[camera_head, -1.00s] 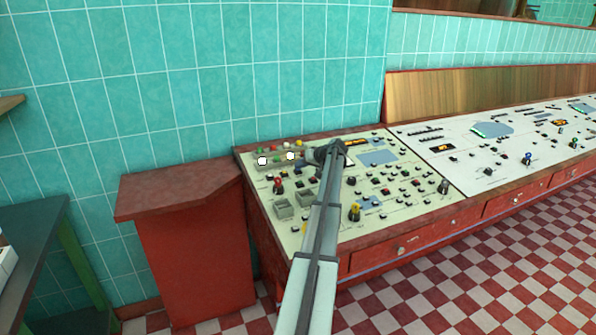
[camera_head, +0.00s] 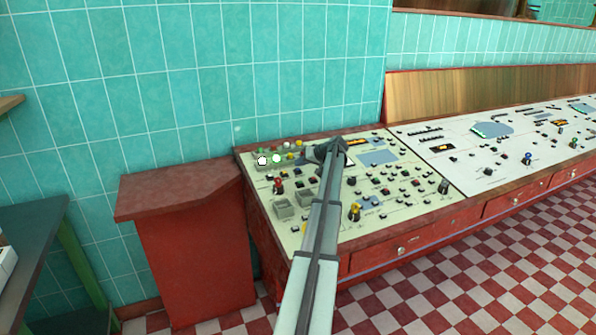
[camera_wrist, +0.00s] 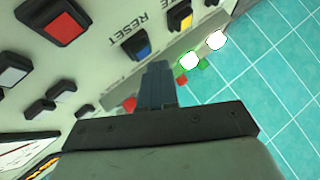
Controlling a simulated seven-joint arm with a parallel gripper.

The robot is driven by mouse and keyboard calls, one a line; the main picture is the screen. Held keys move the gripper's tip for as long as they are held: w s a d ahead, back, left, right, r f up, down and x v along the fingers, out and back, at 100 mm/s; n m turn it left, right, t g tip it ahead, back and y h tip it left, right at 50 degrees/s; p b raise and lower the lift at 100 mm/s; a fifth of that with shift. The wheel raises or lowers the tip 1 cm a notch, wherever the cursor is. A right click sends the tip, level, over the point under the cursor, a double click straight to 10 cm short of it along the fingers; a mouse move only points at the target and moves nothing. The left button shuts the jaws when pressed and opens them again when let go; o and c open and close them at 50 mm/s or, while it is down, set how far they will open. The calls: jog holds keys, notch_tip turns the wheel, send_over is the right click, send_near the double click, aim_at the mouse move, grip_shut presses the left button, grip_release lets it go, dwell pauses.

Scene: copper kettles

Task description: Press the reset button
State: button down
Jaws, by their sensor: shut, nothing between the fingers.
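In the wrist view a blue button (camera_wrist: 137,44) in a dark frame sits beside the printed word RESET (camera_wrist: 128,30) on the pale control panel (camera_wrist: 100,75). My gripper (camera_wrist: 157,66) is shut and empty. Its fingertips show just below the blue button in the picture; I cannot tell whether they touch it. In the head view my gripper (camera_head: 312,154) is low over the back part of the panel (camera_head: 300,238), and the button under it is hidden.
A yellow button (camera_wrist: 182,18) and a large red button (camera_wrist: 64,22) flank the blue one. Glowing white-green lamps (camera_wrist: 188,62) stand near the tiled wall (camera_wrist: 280,70). A red switch (camera_head: 278,183) and a yellow knob (camera_head: 355,211) rise from the panel.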

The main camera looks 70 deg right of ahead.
jog(key=shift+r, duration=0.15)
jog(key=r, duration=0.4)
jog(key=shift+s+a+r, duration=0.35)
jog(key=shift+s+r, duration=0.05)
dwell(0.7)
